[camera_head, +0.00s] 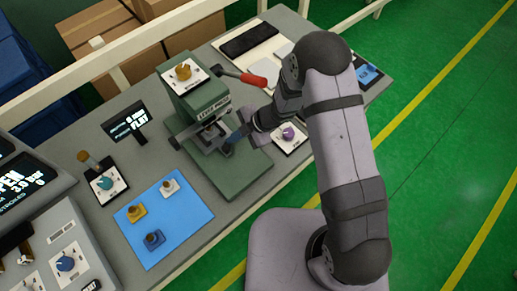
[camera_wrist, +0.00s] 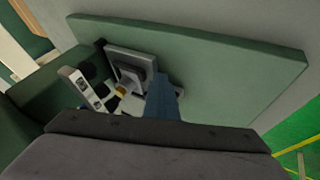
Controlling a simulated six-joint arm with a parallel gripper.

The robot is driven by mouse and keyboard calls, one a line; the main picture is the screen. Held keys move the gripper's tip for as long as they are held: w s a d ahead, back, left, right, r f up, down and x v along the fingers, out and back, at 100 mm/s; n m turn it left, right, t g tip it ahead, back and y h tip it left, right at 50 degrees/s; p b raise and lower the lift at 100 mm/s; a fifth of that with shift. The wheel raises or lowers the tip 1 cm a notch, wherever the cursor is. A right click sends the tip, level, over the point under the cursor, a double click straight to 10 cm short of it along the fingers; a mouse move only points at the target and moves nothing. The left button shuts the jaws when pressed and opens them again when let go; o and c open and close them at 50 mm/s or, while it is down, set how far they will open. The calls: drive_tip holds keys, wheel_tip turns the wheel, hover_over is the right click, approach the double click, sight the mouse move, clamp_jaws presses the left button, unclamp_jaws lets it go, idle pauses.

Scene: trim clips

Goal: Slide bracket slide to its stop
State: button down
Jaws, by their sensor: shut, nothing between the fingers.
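A green press-like machine (camera_head: 202,92) stands on the grey bench, with a red-handled lever on its right side. A grey metal bracket slide (camera_head: 207,136) sits at the front of the machine, above its green base plate (camera_head: 232,178). In the wrist view, grey bracket parts (camera_wrist: 130,65) lie above the green base plate (camera_wrist: 230,62), with a small yellow piece between them. My gripper (camera_head: 232,143) is at the right front of the bracket. Its blue finger shows in the wrist view (camera_wrist: 162,98), close to the bracket; I cannot tell whether they touch. The gripper is shut and empty.
A blue mat (camera_head: 190,226) with several small knobbed parts lies at the front left. A small display (camera_head: 126,121) and a teal knob box (camera_head: 105,184) stand left of the machine. A purple knob box (camera_head: 289,137) is close to my wrist.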

drive_tip(key=s+d+b, duration=0.1)
drive_tip(key=s+d, duration=0.2)
drive_tip(key=v, duration=1)
drive_tip(key=shift+w+a, duration=0.1)
drive_tip(key=shift+w, duration=0.05)
